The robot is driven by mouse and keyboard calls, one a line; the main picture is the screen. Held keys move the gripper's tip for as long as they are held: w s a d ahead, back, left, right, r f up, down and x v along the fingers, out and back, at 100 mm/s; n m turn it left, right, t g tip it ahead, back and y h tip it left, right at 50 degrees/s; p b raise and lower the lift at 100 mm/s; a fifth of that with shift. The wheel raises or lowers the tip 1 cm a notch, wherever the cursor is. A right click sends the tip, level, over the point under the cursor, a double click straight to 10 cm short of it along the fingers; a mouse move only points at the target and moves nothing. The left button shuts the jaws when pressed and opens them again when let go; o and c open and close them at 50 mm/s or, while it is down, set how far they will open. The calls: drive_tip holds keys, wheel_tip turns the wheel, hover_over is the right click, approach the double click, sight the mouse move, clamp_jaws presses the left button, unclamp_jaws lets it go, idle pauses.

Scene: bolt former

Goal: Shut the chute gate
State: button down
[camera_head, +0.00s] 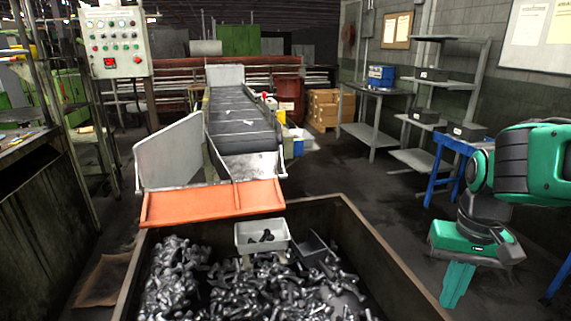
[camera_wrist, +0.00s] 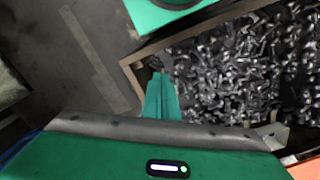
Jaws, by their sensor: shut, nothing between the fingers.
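The chute (camera_head: 183,152) has pale side walls and stands at the lower end of a dark conveyor. The orange gate (camera_head: 212,203) spans the chute's front end, sloping forward over the back edge of the bolt bin. A small patch of orange, likely the gate, shows in the bottom right corner of the wrist view (camera_wrist: 306,169). My gripper (camera_head: 455,290) is at the right, well apart from the gate, by the bin's right side, pointing down. Its green fingers are shut and empty; in the wrist view the fingers (camera_wrist: 161,96) appear beside the bin's edge.
The large bin (camera_head: 392,262) holds many loose bolts, with a pale tray (camera_head: 246,240) and a dark tray (camera_head: 313,249) on them. The conveyor (camera_head: 238,112) runs back from the chute. A control panel (camera_head: 117,42) stands left. Shelves and a blue-legged table (camera_head: 452,150) are right.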

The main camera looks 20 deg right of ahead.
drive_tip(key=c, duration=2.1)
unclamp_jaws()
drive_tip(key=shift+s+r, duration=0.1)
drive_tip(key=shift+s, duration=0.1)
drive_tip(key=o, duration=0.5)
drive_tip(key=shift+w+d+r, duration=0.15)
drive_tip(key=shift+r, duration=0.05)
drive_tip(key=shift+o, duration=0.2)
drive_tip(key=w+d+n+t+h, duration=0.1)
drive_tip(key=w+n+t, duration=0.1)
drive_tip(key=w, duration=1)
drive_tip(key=shift+w+d+t, duration=0.2)
drive_tip(key=shift+w+t, duration=0.2)
drive_tip(key=shift+t, duration=0.3)
drive_tip(key=n+t+y, duration=0.4)
drive_tip(key=n+t, duration=0.2)
drive_tip(key=t, duration=0.9)
approach(281, 141)
drive_tip(key=w, duration=0.4)
drive_tip(key=w+a, duration=0.1)
drive_tip(key=w, duration=0.3)
drive_tip(key=w+a, duration=0.1)
drive_tip(key=w, duration=0.2)
drive_tip(key=shift+w+r, duration=0.15)
drive_tip(key=shift+w, duration=0.1)
drive_tip(key=shift+d, duration=0.1)
